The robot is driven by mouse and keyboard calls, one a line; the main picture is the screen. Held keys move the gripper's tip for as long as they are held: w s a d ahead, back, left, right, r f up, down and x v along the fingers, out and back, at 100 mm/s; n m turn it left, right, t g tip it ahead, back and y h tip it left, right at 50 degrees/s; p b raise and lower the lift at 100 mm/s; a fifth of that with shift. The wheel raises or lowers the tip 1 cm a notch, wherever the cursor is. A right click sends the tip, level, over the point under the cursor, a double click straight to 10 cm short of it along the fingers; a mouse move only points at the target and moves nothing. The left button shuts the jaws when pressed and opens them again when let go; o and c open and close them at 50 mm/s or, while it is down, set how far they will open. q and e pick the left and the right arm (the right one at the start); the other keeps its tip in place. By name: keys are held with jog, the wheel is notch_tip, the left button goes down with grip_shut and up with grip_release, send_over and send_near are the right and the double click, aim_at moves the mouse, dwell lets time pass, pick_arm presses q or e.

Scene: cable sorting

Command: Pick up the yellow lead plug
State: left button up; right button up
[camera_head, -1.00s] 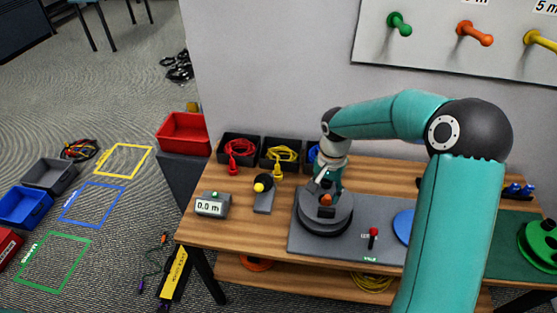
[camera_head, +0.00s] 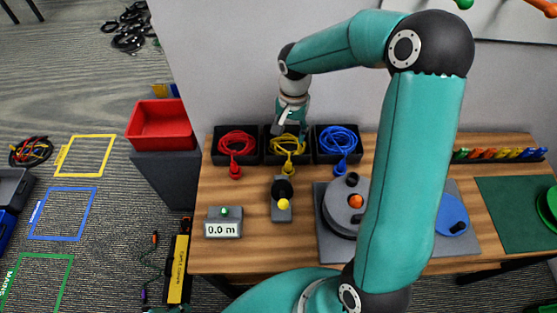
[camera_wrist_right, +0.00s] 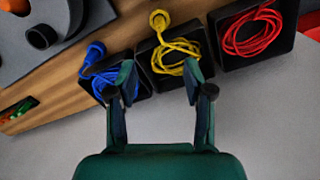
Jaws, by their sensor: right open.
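The yellow lead (camera_head: 289,148) lies coiled in the middle black bin, and its yellow plug (camera_head: 288,170) hangs out over the bin's front edge onto the wooden table. In the right wrist view the plug (camera_wrist_right: 158,19) is at the top centre, with the yellow cable (camera_wrist_right: 176,55) running below it. My right gripper (camera_head: 283,128) is above the rear part of the middle bin. In the wrist view its open fingers (camera_wrist_right: 160,80) are on either side of the yellow coil, empty, with the plug beyond the tips. My left gripper is not in view.
The red lead (camera_head: 236,143) and blue lead (camera_head: 339,138) fill the neighbouring bins. In front are a grey stand with a yellow knob (camera_head: 283,204), a meter reading 0.0 m (camera_head: 223,228) and a grey reel (camera_head: 345,205). A wall stands close behind the bins.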

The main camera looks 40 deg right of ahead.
notch_tip(320, 180, down, 4)
jog(key=s+r+b, duration=0.1)
jog(key=s+b, duration=0.1)
jog(key=b, duration=0.3)
send_over(289, 162)
jog(key=f, duration=0.6)
jog(key=shift+w+d+f, duration=0.15)
jog(key=shift+w+f, duration=0.05)
jog(key=shift+s+f, duration=0.2)
jog(key=shift+f, duration=0.15)
jog(key=shift+s+b, duration=0.2)
jog(key=shift+b, duration=0.15)
jog(key=shift+w+f, duration=0.15)
jog(key=shift+f, duration=0.35)
notch_tip(289, 162, down, 5)
jog(key=shift+w+r+b, duration=0.1)
jog(key=shift+r+b, duration=0.05)
jog(key=shift+b, duration=1)
jog(key=shift+r, duration=0.1)
jog(key=shift+c, duration=0.8)
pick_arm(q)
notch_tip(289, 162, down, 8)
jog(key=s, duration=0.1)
pick_arm(e)
grip_shut()
